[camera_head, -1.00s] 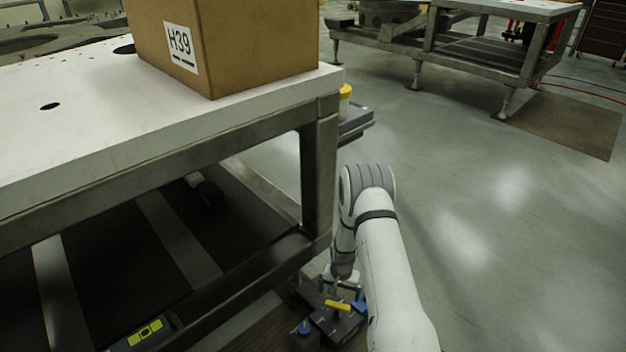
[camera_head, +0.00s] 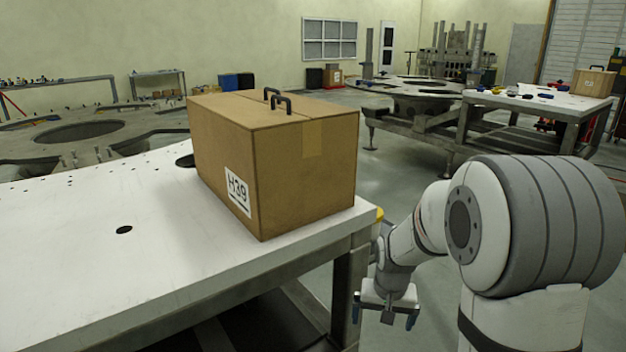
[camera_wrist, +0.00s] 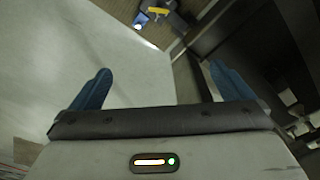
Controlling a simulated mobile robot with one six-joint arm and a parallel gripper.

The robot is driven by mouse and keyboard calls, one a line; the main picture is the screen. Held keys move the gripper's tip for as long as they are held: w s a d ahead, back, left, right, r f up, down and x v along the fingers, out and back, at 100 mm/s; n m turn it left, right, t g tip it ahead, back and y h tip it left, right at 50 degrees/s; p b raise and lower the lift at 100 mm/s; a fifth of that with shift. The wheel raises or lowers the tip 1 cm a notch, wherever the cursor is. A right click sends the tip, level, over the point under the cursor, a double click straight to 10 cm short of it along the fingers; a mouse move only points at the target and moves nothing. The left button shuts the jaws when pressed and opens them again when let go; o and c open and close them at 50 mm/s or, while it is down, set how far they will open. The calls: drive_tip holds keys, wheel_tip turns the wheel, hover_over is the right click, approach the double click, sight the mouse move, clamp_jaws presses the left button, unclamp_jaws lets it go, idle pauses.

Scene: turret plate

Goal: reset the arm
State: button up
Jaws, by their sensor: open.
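My gripper (camera_head: 386,314) hangs at the end of my white and grey arm, beside the right edge of the white table, fingers pointing down. It is open and empty.
A cardboard box (camera_head: 285,165) labelled H39, with black handles, stands on the white table (camera_head: 90,260) near its right corner. A yellow-topped item (camera_head: 379,214) shows just behind that corner. Another table (camera_head: 530,102) with small parts and a box (camera_head: 593,82) stands at the back right.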

drive_tip(key=s+r+n+t+p, duration=0.1)
drive_tip(key=s+r+n+p, duration=0.1)
drive_tip(key=s+r+p, duration=0.8)
drive_tip(key=s+r, duration=0.9)
drive_tip(key=r, duration=0.4)
drive_tip(key=shift+s+a+r+p, duration=0.25)
drive_tip(key=shift+s+a+p, duration=0.1)
drive_tip(key=shift+p, duration=0.05)
drive_tip(key=shift+r, duration=0.1)
